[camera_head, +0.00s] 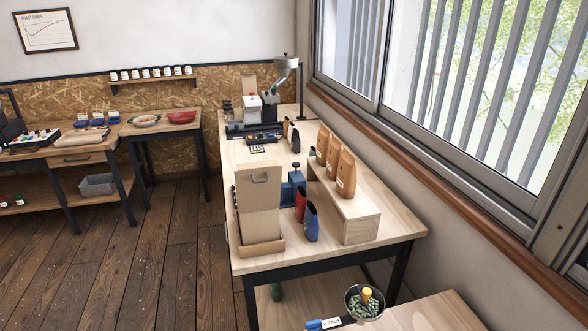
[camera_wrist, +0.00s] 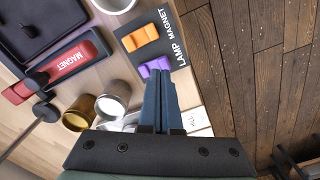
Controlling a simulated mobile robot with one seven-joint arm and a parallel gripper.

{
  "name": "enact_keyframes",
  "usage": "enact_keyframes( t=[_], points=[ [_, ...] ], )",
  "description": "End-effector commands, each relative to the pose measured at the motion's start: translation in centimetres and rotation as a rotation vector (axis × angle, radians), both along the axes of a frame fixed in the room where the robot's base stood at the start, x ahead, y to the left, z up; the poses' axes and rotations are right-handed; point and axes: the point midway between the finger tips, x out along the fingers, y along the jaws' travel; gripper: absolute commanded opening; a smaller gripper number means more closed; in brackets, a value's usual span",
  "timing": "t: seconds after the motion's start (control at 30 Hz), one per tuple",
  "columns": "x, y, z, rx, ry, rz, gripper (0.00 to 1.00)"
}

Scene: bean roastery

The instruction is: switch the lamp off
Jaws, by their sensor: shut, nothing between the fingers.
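In the wrist view a dark switch panel (camera_wrist: 193,32) carries the printed words LAMP and MAGNET. It has an orange switch (camera_wrist: 139,38) and a purple switch (camera_wrist: 154,67). The word LAMP lies beside the purple switch and MAGNET beside the orange one. My gripper (camera_wrist: 160,78) is shut and empty, with its blue fingertips at the lower edge of the purple switch. Whether they touch it I cannot tell. I do not see my gripper in the head view. I cannot make out the lamp itself, or whether it is lit.
In the head view a long workbench (camera_head: 270,262) holds a cardboard box (camera_head: 258,205) and brown bags (camera_head: 345,174). Wooden floor (camera_head: 180,270) is clear at left.

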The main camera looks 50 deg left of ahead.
Motion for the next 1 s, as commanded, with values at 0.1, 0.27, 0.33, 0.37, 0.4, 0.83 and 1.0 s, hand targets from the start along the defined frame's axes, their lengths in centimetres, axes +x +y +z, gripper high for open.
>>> enact_keyframes(
  t=[0.1, 0.27, 0.33, 0.37, 0.4, 0.83, 1.0],
  points=[
    [0.00, 0.00, 0.00, 0.000, 0.000, 0.000, 0.00],
    [0.00, 0.00, 0.00, 0.000, 0.000, 0.000, 0.00],
    [0.00, 0.00, -0.01, 0.000, 0.000, 0.000, 0.00],
    [0.00, 0.00, -0.02, 0.000, 0.000, 0.000, 0.00],
    [0.00, 0.00, -0.05, 0.000, 0.000, 0.000, 0.00],
    [0.02, 0.01, -0.68, 0.000, 0.000, 0.000, 0.00],
    [0.02, 0.02, -0.93, 0.001, -0.001, 0.000, 0.00]
  ],
)
